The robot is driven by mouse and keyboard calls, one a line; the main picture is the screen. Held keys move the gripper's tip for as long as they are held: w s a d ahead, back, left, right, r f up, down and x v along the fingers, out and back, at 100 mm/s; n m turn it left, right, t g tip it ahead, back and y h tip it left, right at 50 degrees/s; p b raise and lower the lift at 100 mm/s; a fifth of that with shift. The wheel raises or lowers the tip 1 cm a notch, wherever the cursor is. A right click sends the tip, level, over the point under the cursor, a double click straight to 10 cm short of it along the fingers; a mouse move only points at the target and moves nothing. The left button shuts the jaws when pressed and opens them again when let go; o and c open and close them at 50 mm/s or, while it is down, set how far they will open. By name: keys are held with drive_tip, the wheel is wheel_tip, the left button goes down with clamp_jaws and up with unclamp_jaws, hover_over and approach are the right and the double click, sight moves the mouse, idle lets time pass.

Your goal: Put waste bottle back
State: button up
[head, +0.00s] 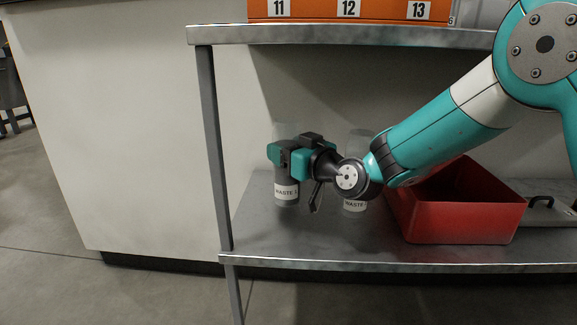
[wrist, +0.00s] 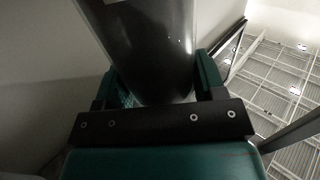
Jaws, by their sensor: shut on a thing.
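The waste bottle labelled "WASTE 1" (head: 286,192) is upright at the left part of the lower shelf, with a clear top and a grey lower part. My gripper (head: 284,157) comes from the right and is shut around the bottle's middle. In the wrist view, the dark, shiny bottle (wrist: 150,45) fills the space between the two green fingers. I cannot tell whether its base touches the shelf. A second waste bottle (head: 354,206) stands to the right, mostly hidden behind my wrist; its label number is covered.
The metal lower shelf (head: 310,238) is bare in front of the bottles. A red bin (head: 465,221) stands to the right, with a grey lidded item (head: 548,205) beyond. A shelf post (head: 213,150) is close on the left. The upper shelf (head: 350,37) holds orange numbered boxes.

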drive_tip(key=shift+f, duration=0.95)
drive_tip(key=o, duration=0.9)
drive_tip(key=shift+f+b, duration=0.2)
drive_tip(key=shift+b, duration=0.15)
drive_tip(key=o, duration=0.4)
drive_tip(key=shift+r, duration=0.1)
drive_tip(key=shift+o, duration=0.2)
drive_tip(key=shift+r, duration=0.1)
